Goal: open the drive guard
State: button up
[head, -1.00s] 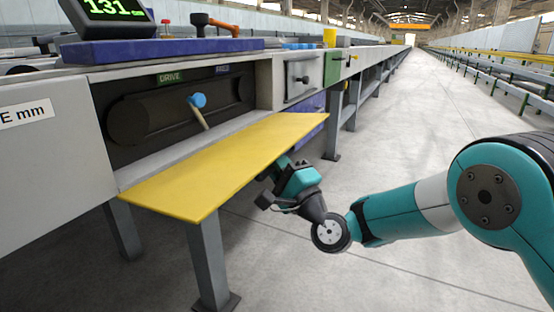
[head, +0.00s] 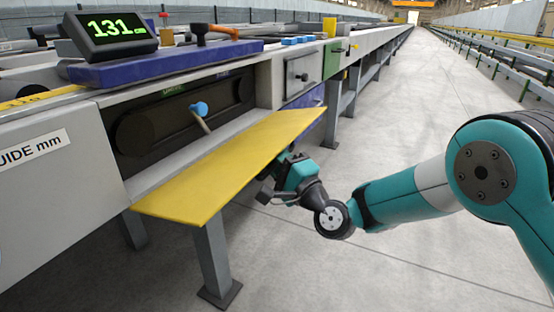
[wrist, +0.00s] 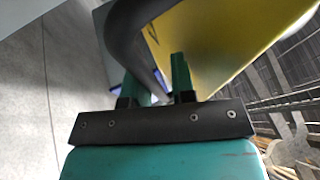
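The drive guard (head: 230,165) is a yellow panel in the head view, swung down and out from the table's side like a flap, nearly level. Behind it the dark drive recess (head: 150,132) is uncovered, with a blue-knobbed lever (head: 199,109) in it. My gripper (head: 283,160) is under the guard's outer side, its fingertips hidden there. In the wrist view, the guard's yellow face (wrist: 225,40) fills the upper right. A dark curved handle (wrist: 122,38) on it runs down between my two fingers (wrist: 156,82), which look closed about it.
A display reading 131 (head: 117,28) stands on a blue panel (head: 165,62) atop the table. A table leg (head: 213,262) stands below the guard. A grey door (head: 303,73) and a green panel (head: 333,58) lie farther along. The floor (head: 400,120) to the right is clear.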

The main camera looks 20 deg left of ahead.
jog(key=shift+d, duration=0.15)
jog(key=b+v, duration=1.7)
jog(key=b, duration=0.2)
jog(key=shift+s+r, duration=0.1)
jog(key=shift+r, duration=0.05)
